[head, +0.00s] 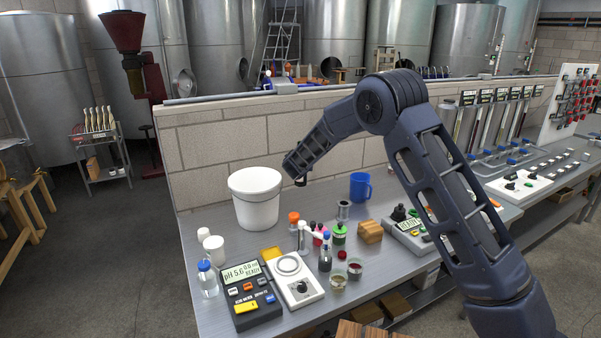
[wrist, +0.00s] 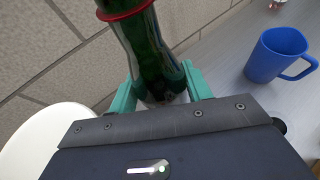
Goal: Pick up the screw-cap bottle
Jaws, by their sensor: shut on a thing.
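A dark green glass bottle (wrist: 143,45) with a red ring around it is between the two teal fingers of my gripper (wrist: 160,92) in the wrist view. The fingers are shut on it, one on each side. Its upper end runs out of the top of that view, so I cannot see whether it bears a screw cap. In the head view my gripper (head: 301,182) is above the bench, between the white bucket and the blue mug. The held bottle cannot be made out there.
A white bucket (head: 255,208) stands left of my gripper and a blue mug (head: 360,186) right of it. A brick wall (head: 230,145) runs close behind. Small bottles, a pH meter (head: 246,290) and a scale (head: 297,289) crowd the bench (head: 206,323) front.

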